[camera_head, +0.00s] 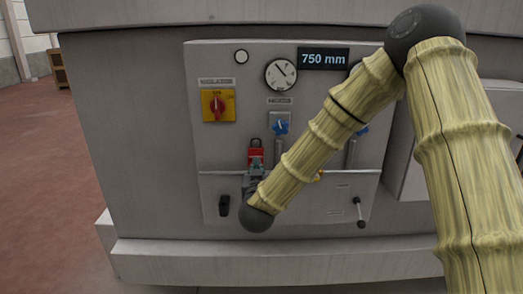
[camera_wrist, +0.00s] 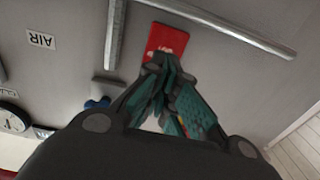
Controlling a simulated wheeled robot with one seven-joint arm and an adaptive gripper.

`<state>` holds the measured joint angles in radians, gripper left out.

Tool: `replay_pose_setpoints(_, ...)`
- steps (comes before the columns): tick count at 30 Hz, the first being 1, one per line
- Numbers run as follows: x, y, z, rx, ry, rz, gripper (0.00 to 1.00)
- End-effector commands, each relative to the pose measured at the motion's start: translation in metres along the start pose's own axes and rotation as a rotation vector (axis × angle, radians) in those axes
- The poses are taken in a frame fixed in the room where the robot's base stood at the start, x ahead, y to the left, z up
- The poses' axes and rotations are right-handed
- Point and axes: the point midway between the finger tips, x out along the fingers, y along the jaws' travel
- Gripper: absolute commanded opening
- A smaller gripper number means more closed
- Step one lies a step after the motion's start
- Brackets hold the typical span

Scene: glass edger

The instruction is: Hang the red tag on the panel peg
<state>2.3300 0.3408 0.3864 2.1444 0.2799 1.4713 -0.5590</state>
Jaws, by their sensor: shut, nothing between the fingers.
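The red tag (camera_head: 256,155) is upright against the grey panel (camera_head: 225,145), below and left of a blue valve knob. My gripper (camera_head: 254,171) is just below it, close to the panel. In the wrist view the red tag (camera_wrist: 166,40) lies just beyond my gripper's closed fingertips (camera_wrist: 160,60), which overlap its near edge. I cannot tell whether they touch it. The fingers are shut with nothing between them. The peg is not clearly visible; a small dark part shows at the top of the tag in the head view.
A thin rail (camera_head: 219,172) crosses the panel near the gripper. A red-yellow switch (camera_head: 217,105), a gauge (camera_head: 281,74) and a black handle (camera_head: 224,205) are on the panel. My forearm hides the right side.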

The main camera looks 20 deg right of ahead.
Motion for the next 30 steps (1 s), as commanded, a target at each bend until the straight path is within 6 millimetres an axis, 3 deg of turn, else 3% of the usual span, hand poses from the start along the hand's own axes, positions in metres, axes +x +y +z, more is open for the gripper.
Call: replay_pose_setpoints(30, 0.023, 0.000, 0.000, 0.000, 0.000, 0.000, 0.00)
